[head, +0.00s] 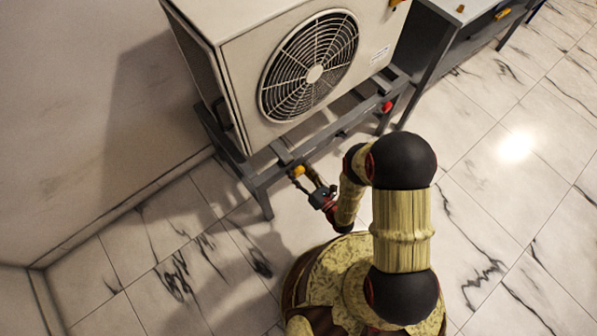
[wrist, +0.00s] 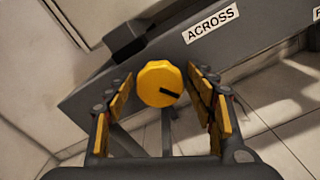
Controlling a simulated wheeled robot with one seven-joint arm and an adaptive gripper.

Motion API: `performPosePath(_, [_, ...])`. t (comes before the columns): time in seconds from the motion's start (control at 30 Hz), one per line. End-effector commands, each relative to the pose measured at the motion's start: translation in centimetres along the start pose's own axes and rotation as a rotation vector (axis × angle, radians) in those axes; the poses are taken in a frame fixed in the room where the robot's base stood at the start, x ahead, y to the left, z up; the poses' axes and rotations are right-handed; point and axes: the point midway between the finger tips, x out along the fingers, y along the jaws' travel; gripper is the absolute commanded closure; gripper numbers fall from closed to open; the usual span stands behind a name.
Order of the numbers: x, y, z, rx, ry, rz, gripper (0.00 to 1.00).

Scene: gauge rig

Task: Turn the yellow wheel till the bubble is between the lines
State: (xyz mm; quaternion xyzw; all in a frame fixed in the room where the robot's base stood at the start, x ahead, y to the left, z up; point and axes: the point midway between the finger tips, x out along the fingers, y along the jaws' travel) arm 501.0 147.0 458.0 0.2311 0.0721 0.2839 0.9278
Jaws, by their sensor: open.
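The yellow wheel (wrist: 158,84) is a round knob with a scalloped edge and a dark mark pointing right, on the grey beam of a stand (wrist: 235,45). In the head view it is a small yellow spot (head: 298,171) at the beam's near end. My gripper (head: 311,183) is at the wheel. In the wrist view its yellow-padded fingers stand open on both sides of the wheel, with a visible gap on each side. No bubble or lines can be made out in either view.
A white fan unit (head: 290,75) sits on the grey stand above my gripper. A label reading "ACROSS" (wrist: 210,23) is on the beam. A red knob (head: 387,106) is farther along the stand. A grey bench (head: 455,40) stands at the back. The marble floor (head: 490,180) at right is clear.

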Motion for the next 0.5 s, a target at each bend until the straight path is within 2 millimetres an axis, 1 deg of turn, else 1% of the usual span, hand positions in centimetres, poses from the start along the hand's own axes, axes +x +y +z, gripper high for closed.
performPosePath(0.33, [-0.1, 0.0, 0.1, 0.0, -0.002, 0.0, 0.41])
performPosePath(0.43, [-0.8, -0.1, 0.1, 0.0, -0.001, -0.001, 0.41])
performPosePath(0.5, [-1.6, -0.2, 0.1, 0.001, -0.002, -0.003, 0.41])
